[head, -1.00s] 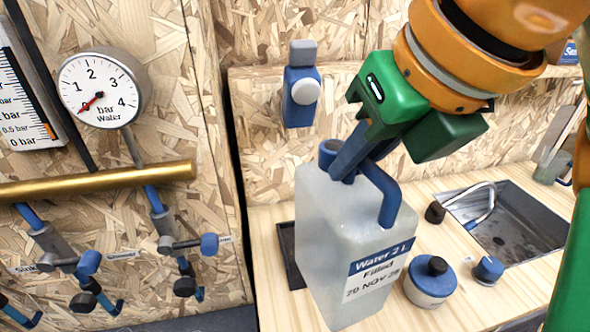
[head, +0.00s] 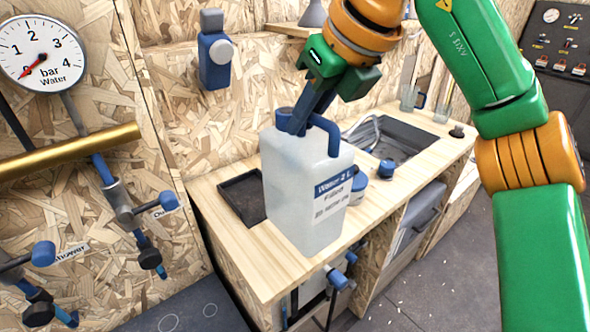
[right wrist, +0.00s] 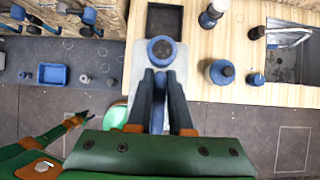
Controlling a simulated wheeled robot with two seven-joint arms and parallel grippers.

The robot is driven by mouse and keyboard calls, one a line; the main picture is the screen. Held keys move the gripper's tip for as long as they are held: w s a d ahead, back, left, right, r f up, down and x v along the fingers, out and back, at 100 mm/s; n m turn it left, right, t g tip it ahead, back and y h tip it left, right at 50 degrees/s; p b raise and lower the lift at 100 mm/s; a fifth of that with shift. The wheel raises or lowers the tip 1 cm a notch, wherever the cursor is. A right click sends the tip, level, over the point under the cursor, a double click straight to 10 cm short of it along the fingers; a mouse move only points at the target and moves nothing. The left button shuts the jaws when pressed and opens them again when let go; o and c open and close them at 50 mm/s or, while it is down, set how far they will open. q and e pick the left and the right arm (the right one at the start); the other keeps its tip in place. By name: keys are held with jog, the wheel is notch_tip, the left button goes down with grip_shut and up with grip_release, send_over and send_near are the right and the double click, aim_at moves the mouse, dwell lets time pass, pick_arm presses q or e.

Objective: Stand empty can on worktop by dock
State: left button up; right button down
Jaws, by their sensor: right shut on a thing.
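A translucent white can (head: 285,190) with a blue cap (head: 283,117) and blue handle stands upright in the head view, its label reading "Water 2 L Filled". My right gripper (head: 303,122) is shut on the can's blue handle from above. The can is at the worktop's (head: 262,270) front edge; I cannot tell whether its base touches. A dark square tray (head: 240,190), perhaps the dock, lies empty just left of and behind it. In the right wrist view the can (right wrist: 140,70) shows between the fingers and the tray. My left gripper (right wrist: 85,117) shows small there, its jaws unclear.
A blue-and-white pot (head: 358,185), a blue knob (head: 386,168) and a sink (head: 395,140) are right of the can. A blue-and-white fitting (head: 215,55) hangs on the wall behind. A brass pipe (head: 70,155) and valves are at the left.

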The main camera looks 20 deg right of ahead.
jog(key=d+x, duration=0.2)
jog(key=x, duration=0.8)
jog(key=shift+a+f, duration=0.35)
jog(key=c, duration=1.3)
grip_release()
jog(key=shift+f, duration=0.1)
jog(key=o, duration=0.5)
jog(key=shift+c, duration=0.2)
jog(key=v, duration=1.2)
jog(key=shift+r, duration=0.25)
